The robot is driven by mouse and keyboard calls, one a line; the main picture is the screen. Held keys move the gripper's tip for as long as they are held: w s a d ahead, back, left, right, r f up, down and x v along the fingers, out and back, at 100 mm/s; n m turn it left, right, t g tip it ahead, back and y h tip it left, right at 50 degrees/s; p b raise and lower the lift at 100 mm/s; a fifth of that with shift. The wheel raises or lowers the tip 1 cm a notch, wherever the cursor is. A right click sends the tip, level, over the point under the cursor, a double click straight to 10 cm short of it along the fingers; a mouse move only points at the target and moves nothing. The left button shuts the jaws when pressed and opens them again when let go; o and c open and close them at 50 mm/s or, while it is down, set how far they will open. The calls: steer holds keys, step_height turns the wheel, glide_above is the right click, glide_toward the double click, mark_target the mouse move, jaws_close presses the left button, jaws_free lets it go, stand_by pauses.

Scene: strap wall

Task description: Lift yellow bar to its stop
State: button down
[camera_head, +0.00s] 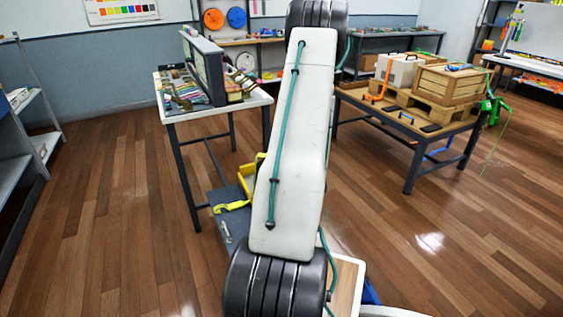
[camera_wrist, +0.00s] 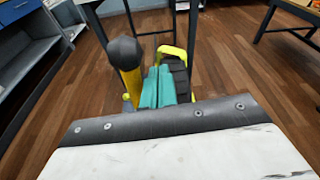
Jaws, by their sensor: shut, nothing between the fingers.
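A yellow bar (camera_wrist: 131,83) with a rounded black end stands up towards the camera in the wrist view. In the head view, yellow parts (camera_head: 247,183) show beside my arm link, but I cannot tell which one is the bar. My gripper (camera_wrist: 156,86) shows as two teal fingers side by side, shut and empty. It is just right of the yellow bar in the picture; I cannot tell whether they touch. In the head view my arm link hides the gripper.
A black ribbed part with a yellow-green loop (camera_wrist: 172,51) is close to the fingers. A table (camera_head: 175,108) with a grey panel stands behind. A second table (camera_head: 440,135) at right carries a wooden crate (camera_head: 445,84).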

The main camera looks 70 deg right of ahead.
steer(key=f+v, duration=0.2)
steer(key=v, duration=0.7)
steer(key=shift+s, duration=0.5)
steer(key=shift+r, duration=0.15)
steer(key=w+a+r+n+y, duration=0.4)
steer(key=a+n+y, duration=0.25)
steer(key=a, duration=0.25)
steer(key=w+a+r+n+g+y, duration=0.1)
steer(key=w+a+r+n+y, duration=0.45)
steer(key=a, duration=0.45)
steer(key=w+a+r+n+y, duration=0.2)
steer(key=w+a+n+y, duration=0.2)
steer(key=a+n+y, duration=0.4)
steer(key=s+a+r+n+g+h, duration=0.4)
steer(key=a+r+n, duration=0.3)
steer(key=a+n, duration=0.3)
steer(key=s+a+r+n+g+h, duration=0.4)
steer(key=a+r+n, duration=0.3)
steer(key=a+n, duration=0.3)
steer(key=n+h, duration=0.1)
steer(key=n, duration=0.2)
steer(key=shift+r+n, duration=0.3)
